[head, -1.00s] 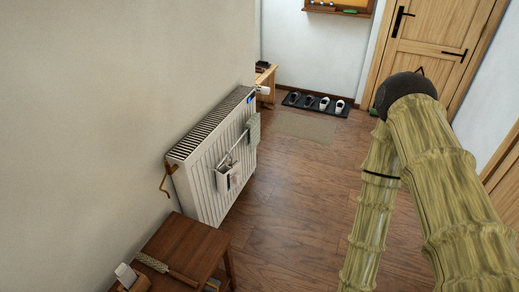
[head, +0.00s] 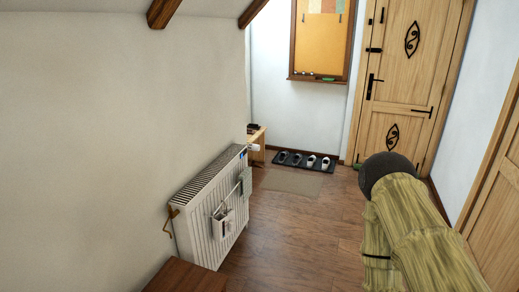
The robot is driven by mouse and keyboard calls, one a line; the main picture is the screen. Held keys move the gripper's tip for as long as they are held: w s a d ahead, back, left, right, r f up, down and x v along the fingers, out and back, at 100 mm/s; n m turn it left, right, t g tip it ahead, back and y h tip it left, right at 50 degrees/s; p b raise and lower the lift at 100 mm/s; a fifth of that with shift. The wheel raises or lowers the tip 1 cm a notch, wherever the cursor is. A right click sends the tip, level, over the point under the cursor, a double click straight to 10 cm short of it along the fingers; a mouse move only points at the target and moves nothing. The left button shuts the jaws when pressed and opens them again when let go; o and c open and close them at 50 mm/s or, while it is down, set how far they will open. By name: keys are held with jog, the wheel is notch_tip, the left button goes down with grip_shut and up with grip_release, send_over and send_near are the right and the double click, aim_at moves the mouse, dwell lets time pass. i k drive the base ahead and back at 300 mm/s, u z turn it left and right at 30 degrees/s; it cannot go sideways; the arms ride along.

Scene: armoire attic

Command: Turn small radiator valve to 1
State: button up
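A white panel radiator (head: 206,222) stands along the left wall in the head view. A small white valve knob (head: 254,147) sticks out at its far upper end. The number the valve is set to is too small to read. A small blue mark (head: 243,155) shows near the valve on the radiator. My arm rises at the lower right of the picture, well apart from the radiator. My gripper cannot be made out in this view.
A brown wooden table (head: 186,276) stands at the near end of the radiator. A wooden bench (head: 257,140) is beyond its far end. A shoe mat (head: 304,161) and a rug (head: 292,182) lie farther on. The wooden floor right of the radiator is clear.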

aim_at(251, 147)
jog(key=z, duration=0.45)
jog(key=i, duration=1.4)
jog(key=u, duration=0.3)
jog(key=i, duration=1.65)
jog(key=u, duration=0.75)
